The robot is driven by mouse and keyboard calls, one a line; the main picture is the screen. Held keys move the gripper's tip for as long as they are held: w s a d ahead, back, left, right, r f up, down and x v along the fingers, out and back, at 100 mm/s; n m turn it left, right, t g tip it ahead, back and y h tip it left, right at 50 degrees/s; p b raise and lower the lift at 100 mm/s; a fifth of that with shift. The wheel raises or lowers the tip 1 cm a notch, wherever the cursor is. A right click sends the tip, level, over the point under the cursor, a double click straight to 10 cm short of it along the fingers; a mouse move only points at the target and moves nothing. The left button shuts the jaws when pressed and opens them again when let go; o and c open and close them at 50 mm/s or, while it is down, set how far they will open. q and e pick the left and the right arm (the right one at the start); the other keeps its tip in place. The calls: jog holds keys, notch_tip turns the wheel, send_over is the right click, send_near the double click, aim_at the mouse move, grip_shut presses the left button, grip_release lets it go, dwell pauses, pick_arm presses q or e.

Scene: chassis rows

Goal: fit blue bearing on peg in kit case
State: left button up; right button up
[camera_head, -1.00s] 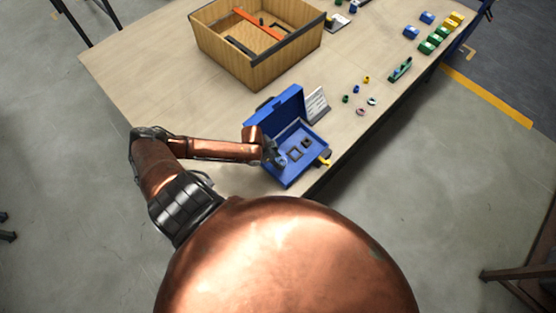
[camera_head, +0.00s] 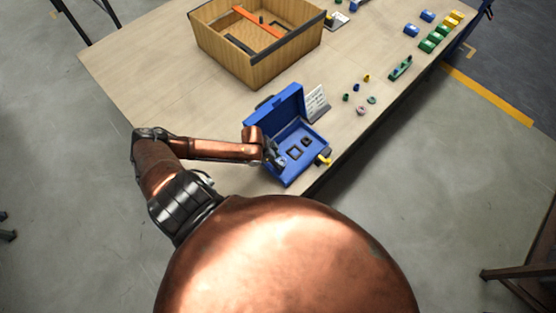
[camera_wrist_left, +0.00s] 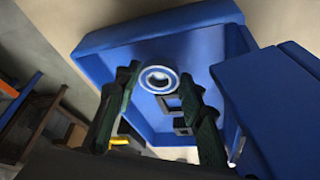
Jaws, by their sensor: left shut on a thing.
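The blue kit case (camera_head: 289,179) lies open at the table's near edge, its lid tilted up at the back. It also fills much of the left wrist view (camera_wrist_left: 110,50). My left gripper (camera_head: 273,155) is inside the left part of the case. In the left wrist view its dark fingers are shut on the blue bearing (camera_wrist_left: 146,80), a ring with a pale face, held over the case floor. The peg is not visible; the bearing or fingers may hide it. My right gripper is not in view.
Dark square pieces (camera_head: 295,153) sit in the case, right of the gripper. A yellow part (camera_head: 323,160) is at its right side. A printed card (camera_head: 317,103) stands behind. A wooden crate (camera_head: 223,63) is farther back; several small coloured parts lie to the right.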

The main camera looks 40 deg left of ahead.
pick_arm(q)
jog(key=shift+f+b, duration=0.5)
jog(key=shift+f, duration=0.65)
jog(key=o, duration=1.3)
jog(key=v, duration=1.2)
